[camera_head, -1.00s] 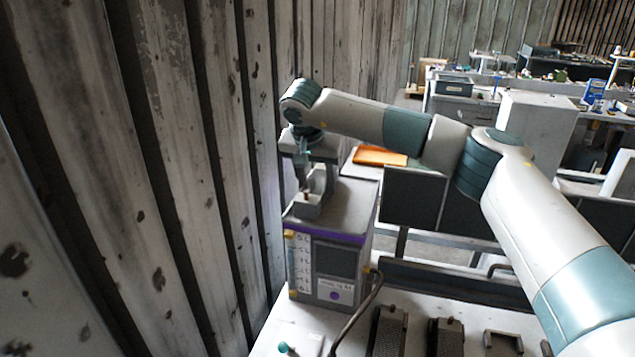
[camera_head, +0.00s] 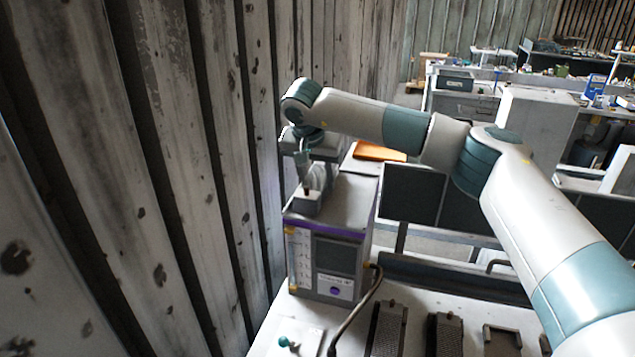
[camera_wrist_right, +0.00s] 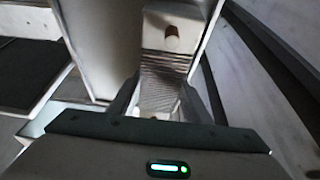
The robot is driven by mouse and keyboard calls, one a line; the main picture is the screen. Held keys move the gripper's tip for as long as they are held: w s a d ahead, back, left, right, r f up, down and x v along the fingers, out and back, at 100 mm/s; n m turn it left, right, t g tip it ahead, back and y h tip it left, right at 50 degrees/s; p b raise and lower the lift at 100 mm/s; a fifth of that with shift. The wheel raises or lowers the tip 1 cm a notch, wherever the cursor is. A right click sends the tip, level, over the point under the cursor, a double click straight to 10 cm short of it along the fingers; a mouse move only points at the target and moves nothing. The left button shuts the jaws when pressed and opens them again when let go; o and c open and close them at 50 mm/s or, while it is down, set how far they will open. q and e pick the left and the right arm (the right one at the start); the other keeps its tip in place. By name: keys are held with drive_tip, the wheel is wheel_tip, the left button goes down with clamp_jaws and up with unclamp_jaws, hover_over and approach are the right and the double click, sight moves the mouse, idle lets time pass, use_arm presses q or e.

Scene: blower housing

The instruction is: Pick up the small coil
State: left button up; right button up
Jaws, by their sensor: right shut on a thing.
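My right gripper (camera_head: 304,178) reaches down over a grey box-shaped machine (camera_head: 342,215) with a purple stripe, beside the plank wall. In the right wrist view its fingers (camera_wrist_right: 160,105) are close around a ribbed grey piece, which I take to be the small coil (camera_wrist_right: 163,70). A short brownish peg (camera_wrist_right: 172,38) stands out of the pale end of that piece. In the head view a small brown part (camera_head: 307,191) shows just below the fingertips, at a pale holder (camera_head: 303,206) on the machine's top. I cannot tell whether the piece is clear of the holder. My left gripper is out of view.
The plank wall (camera_head: 180,180) is close on the left of the machine. A bent grey tube (camera_head: 358,312) rises at its right front. Dark textured blocks (camera_head: 387,330) and a teal-knobbed part (camera_head: 287,342) are on the bench in front. An orange tray (camera_head: 380,152) lies behind.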

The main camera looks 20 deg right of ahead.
sight(317, 176)
drive_tip(key=shift+r, duration=0.15)
drive_tip(key=shift+r+b, duration=0.5)
drive_tip(key=shift+r, duration=0.15)
wheel_tip(317, 176, up, 7)
drive_tip(key=b, duration=0.3)
drive_tip(key=shift+r, duration=0.7)
drive_tip(key=shift+r, duration=0.15)
wheel_tip(317, 176, up, 4)
drive_tip(key=p, duration=0.3)
drive_tip(key=shift+p, duration=0.3)
drive_tip(key=shift+f, duration=0.2)
